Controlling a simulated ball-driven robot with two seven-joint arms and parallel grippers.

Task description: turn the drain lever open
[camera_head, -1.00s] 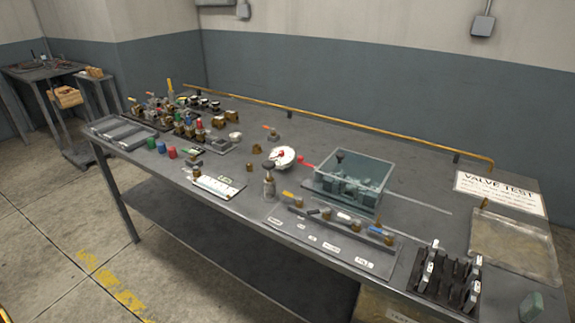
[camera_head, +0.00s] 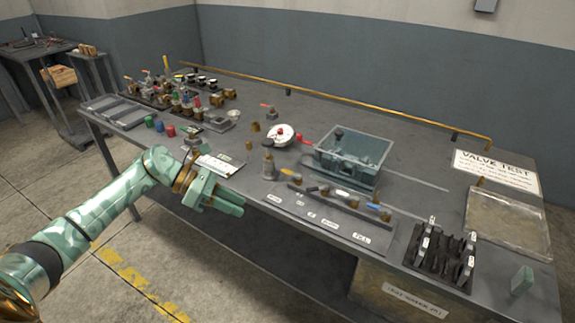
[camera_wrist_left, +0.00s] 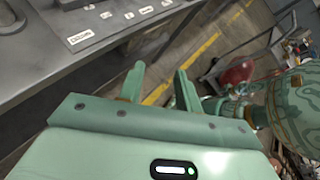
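A row of small valves with coloured levers stands on the bench's front plate (camera_head: 300,222): a yellow lever (camera_head: 289,173), a white lever (camera_head: 343,194) and a blue lever (camera_head: 374,206) show in the head view. White labels lie in front of them, too small to read surely, so I cannot tell which is the drain lever. My left gripper (camera_head: 237,205) is at the bench's front edge, left of the row, apart from the levers. In the left wrist view its fingers (camera_wrist_left: 160,70) are spread and empty. My right gripper is not in view.
A clear tank (camera_head: 352,158) stands behind the row, with a white dial (camera_head: 281,134) and a metal bottle (camera_head: 268,160) to its left. A black rack (camera_head: 443,258) stands at the right. A brass pipe (camera_head: 340,108) runs along the back.

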